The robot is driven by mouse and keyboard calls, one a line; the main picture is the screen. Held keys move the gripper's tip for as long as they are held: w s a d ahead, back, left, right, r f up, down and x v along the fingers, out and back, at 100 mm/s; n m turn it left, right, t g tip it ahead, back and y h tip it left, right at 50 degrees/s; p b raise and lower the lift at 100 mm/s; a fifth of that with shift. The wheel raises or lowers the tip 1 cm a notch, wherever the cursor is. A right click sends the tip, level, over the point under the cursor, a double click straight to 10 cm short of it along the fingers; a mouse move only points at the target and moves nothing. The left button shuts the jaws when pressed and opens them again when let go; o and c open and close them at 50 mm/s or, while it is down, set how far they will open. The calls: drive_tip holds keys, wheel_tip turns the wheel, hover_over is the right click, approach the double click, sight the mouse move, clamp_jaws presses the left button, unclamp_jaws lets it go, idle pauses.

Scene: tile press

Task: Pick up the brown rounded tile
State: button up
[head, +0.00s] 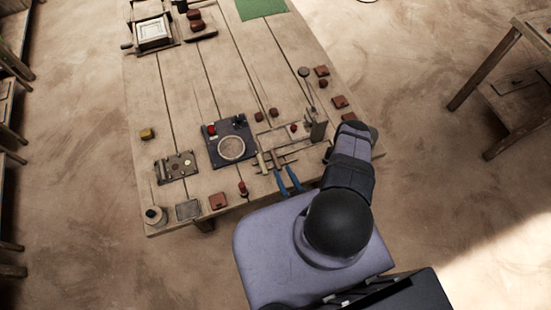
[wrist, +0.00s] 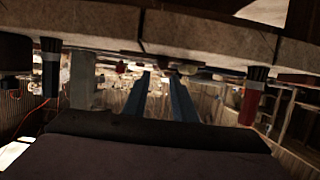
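My gripper (wrist: 162,74) shows in the wrist view as two blue fingers, parted, with nothing seen between them. In the head view two blue prongs (head: 287,180) at the table's front edge look like these fingers. Several reddish-brown pieces lie on the table: one (head: 217,201) near the front edge, left of the gripper, others at the right edge (head: 321,71), (head: 340,102), and small ones (head: 259,116) near the middle. They are too small for me to tell which is the brown rounded tile. In the wrist view I cannot identify it.
The wooden table (head: 180,90) holds a dark panel with a round disc (head: 231,148), a grey plate with knobs (head: 176,166), a yellow block (head: 147,134) and a framed press-like device (head: 153,32). A green mat (head: 260,8) lies at the back. The table's middle is mostly clear.

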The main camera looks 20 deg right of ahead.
sight(278, 164)
drive_tip(key=shift+w, duration=0.35)
drive_tip(key=shift+w+a+f+p, duration=0.15)
drive_tip(key=shift+w+f+p, duration=0.1)
drive_tip(key=shift+w+p, duration=0.25)
drive_tip(key=shift+p+x, duration=0.4)
drive_tip(key=shift+x, duration=1.55)
drive_tip(key=shift+f, duration=0.2)
drive_tip(key=shift+s, duration=0.1)
drive_tip(key=shift+c, duration=0.3)
clamp_jaws()
